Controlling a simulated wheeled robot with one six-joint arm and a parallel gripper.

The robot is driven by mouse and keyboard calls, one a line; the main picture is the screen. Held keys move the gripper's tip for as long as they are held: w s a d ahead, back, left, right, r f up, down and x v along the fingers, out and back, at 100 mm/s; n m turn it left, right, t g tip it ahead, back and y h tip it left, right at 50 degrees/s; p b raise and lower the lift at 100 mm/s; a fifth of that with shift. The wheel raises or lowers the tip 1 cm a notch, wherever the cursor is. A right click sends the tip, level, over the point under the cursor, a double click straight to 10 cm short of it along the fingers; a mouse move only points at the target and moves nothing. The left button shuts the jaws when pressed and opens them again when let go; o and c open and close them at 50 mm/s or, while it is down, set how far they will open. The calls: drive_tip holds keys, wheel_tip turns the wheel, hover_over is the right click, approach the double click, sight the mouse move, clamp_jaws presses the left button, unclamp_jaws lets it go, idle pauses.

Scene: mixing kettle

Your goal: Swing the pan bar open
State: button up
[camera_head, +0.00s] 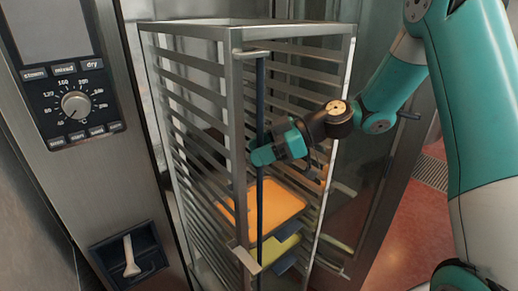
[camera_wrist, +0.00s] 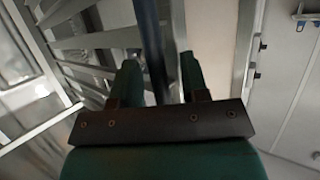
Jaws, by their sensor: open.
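The pan bar (camera_head: 260,101) is a thin dark blue upright bar across the front of a metal rack (camera_head: 236,100), held by a bracket at the top and one at the bottom. In the head view my gripper (camera_head: 256,157) is at the bar's middle height, its teal tip overlapping the bar. In the wrist view the bar (camera_wrist: 151,40) runs between the two teal fingers of my gripper (camera_wrist: 160,75), with gaps to both sides. The fingers are open. Contact with the bar cannot be made out.
An orange tray (camera_head: 283,207) and a yellow-green tray (camera_head: 279,250) sit low in the rack. A control panel with a dial (camera_head: 75,104) is on the left, above a recessed handle (camera_head: 131,257). Red floor (camera_head: 402,230) shows free at the right.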

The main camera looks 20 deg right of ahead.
clamp_jaws()
drive_tip(key=s+a+m+t+h+b, duration=0.1)
drive_tip(key=s+m+t+h+b, duration=0.2)
drive_tip(key=m+h+b, duration=0.6)
drive_tip(key=s+a+m+t+h+b, duration=0.1)
drive_tip(key=s+m+t+h+b, duration=0.3)
drive_tip(key=m+h+b, duration=0.5)
drive_tip(key=shift+s+a+m+t+h, duration=0.15)
drive_tip(key=shift+a+m+t+h, duration=0.2)
drive_tip(key=shift+m+t, duration=0.45)
drive_tip(key=shift+m, duration=0.3)
